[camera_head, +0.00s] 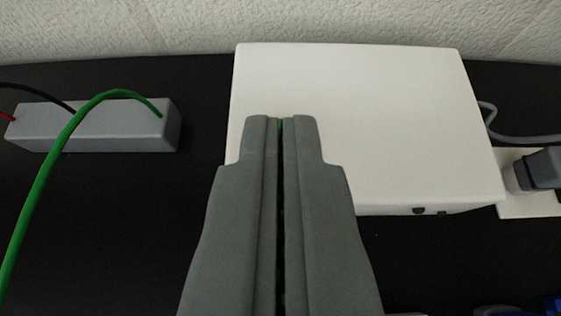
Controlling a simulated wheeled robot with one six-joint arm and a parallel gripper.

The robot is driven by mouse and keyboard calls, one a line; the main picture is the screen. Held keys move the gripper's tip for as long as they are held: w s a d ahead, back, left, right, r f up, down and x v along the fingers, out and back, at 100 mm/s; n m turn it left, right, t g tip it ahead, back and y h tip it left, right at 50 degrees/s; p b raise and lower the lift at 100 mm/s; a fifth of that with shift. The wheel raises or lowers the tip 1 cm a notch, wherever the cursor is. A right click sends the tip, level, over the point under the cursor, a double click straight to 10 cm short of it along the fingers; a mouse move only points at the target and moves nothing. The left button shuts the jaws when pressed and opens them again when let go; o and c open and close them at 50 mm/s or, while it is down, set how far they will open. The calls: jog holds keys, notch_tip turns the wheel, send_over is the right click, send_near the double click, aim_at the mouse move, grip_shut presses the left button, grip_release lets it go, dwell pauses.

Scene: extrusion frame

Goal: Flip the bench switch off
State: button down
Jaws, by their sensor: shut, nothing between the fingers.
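My gripper (281,118) is shut, with its two grey fingers side by side and only a thin dark slit between them. A tiny green spot shows in the slit near the fingertips. The fingers overlap the left part of a large white box (380,120) in the picture; I cannot tell whether they touch it. The box has two small dark marks (419,211) low on its front edge. No bench switch can be clearly made out; my fingers hide part of the box and the bench.
A grey block (95,138) with red, black and green cables (45,170) lies at the left. At the right, a dark grey plug-like piece (535,170) sits on a white plate (530,208). A grey cable (510,139) runs behind it. A pale textured wall (330,22) closes off the back.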

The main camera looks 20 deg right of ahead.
jog(key=s+a+r, duration=0.2)
jog(key=s, duration=0.5)
jog(key=shift+s, duration=0.25)
jog(key=shift+a, duration=0.1)
jog(key=s+a+r+t, duration=0.1)
jog(key=s+a+r, duration=0.2)
jog(key=s+a, duration=0.4)
jog(key=s+a+r+n+t+y, duration=0.1)
jog(key=s+a+r, duration=0.3)
jog(key=s, duration=0.5)
jog(key=s+a+r+t, duration=0.1)
jog(key=s+a+r, duration=0.2)
jog(key=s+a, duration=0.45)
jog(key=s+a+f+t, duration=0.1)
jog(key=s+a, duration=0.1)
jog(key=s, duration=0.7)
jog(key=s+a+f+n+t+y, duration=0.1)
jog(key=s+a+f, duration=0.1)
jog(key=s, duration=0.8)
jog(key=s+a+f+n+y, duration=0.1)
jog(key=s+a+f, duration=0.1)
jog(key=s, duration=0.8)
jog(key=shift+s+a+f+t, duration=0.15)
jog(key=shift+a+f+t, duration=0.2)
jog(key=shift+a, duration=0.45)
jog(key=shift+r, duration=0.1)
